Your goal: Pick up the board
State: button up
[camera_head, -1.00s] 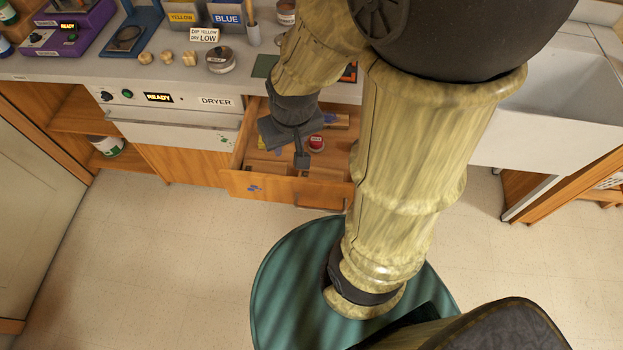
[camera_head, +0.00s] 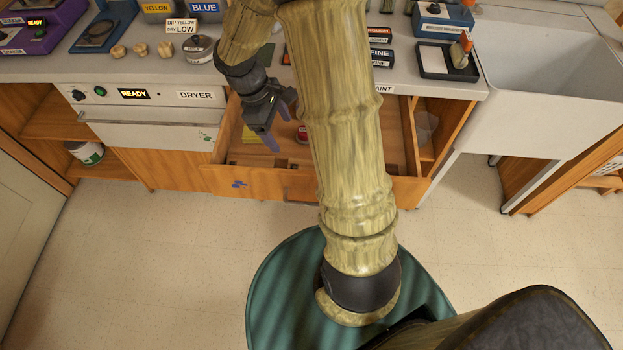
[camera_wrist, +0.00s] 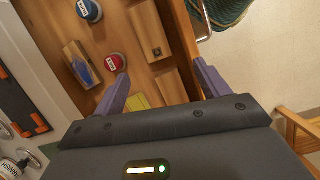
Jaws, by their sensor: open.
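The open wooden drawer (camera_head: 255,182) is below the counter. In the wrist view it holds a flat wooden piece with a dark mark (camera_wrist: 150,32) and a second wooden piece (camera_wrist: 171,88); I cannot tell which is the board. A wooden block with a blue part (camera_wrist: 84,66) lies at left. My gripper (camera_head: 279,120) is over the left part of the drawer. In the wrist view my gripper (camera_wrist: 162,72) is open and empty, its fingers straddling the area near the second wooden piece, which its body partly hides.
A red-topped tin (camera_wrist: 115,62), a blue-topped tin (camera_wrist: 88,10) and a yellow item (camera_wrist: 138,101) share the drawer. The counter (camera_head: 130,68) with a dryer (camera_head: 150,97) stands behind, a sink (camera_head: 550,85) at right. The floor (camera_head: 150,250) in front is clear.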

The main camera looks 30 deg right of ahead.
jog(key=shift+w+d+f+n+g+h+b, duration=0.2)
jog(key=shift+w+d+f+n, duration=0.2)
jog(key=shift+w+f, duration=0.15)
jog(key=shift+w+d+f+n+g+h+b, duration=0.1)
jog(key=shift+w+d+f+n+g+h, duration=0.1)
jog(key=shift+w+d+f+n, duration=0.35)
jog(key=shift+s+a+f, duration=0.1)
jog(key=shift+s+a, duration=0.05)
jog(key=shift+a, duration=0.05)
jog(key=b, duration=0.2)
send_over(302, 167)
notch_tip(302, 167, down, 11)
jog(key=shift+f, duration=0.15)
